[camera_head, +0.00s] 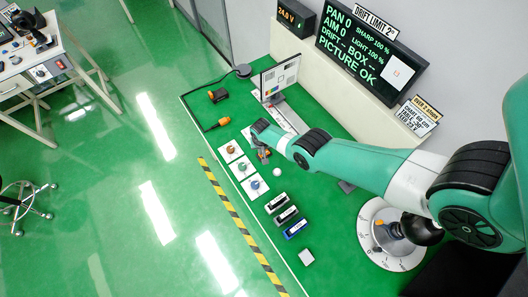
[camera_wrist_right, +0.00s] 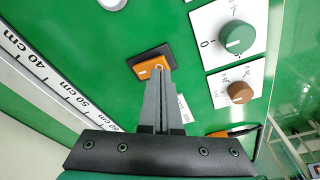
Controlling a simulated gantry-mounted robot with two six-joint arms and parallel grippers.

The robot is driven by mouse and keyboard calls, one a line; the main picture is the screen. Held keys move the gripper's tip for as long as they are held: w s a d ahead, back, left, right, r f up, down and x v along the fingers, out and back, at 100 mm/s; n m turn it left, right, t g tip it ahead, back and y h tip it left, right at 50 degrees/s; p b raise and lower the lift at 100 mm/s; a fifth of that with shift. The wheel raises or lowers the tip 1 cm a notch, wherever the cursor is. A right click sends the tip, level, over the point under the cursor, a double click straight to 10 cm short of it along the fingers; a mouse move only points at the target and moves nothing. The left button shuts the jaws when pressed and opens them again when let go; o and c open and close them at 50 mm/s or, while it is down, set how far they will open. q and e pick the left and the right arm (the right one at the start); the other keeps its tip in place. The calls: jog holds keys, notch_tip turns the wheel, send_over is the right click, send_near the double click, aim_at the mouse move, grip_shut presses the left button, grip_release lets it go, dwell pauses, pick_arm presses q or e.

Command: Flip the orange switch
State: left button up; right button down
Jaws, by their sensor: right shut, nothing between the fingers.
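The orange rocker switch (camera_wrist_right: 151,69) sits in a dark frame on the green panel in the right wrist view. It has a white mark on its face. My right gripper (camera_wrist_right: 158,78) is shut and empty, with its fingertips over the near edge of the switch. I cannot tell if they touch it. In the head view my right gripper (camera_head: 262,154) is low over the green table, right of the knob plates, and the arm largely hides the switch. My left gripper is not in view.
A green knob (camera_wrist_right: 236,37) and a brown knob (camera_wrist_right: 240,92) stand on white plates right of the switch. A ruler (camera_wrist_right: 50,83) lies to the left. A white ball-like object (camera_head: 277,172) and several coloured modules (camera_head: 287,215) are nearby. A monitor (camera_head: 281,77) stands behind.

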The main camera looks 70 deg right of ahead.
jog(key=shift+f+b, duration=0.65)
notch_tip(320, 180, up, 7)
jog(key=p, duration=0.7)
jog(key=shift+r, duration=0.1)
dwell(0.3)
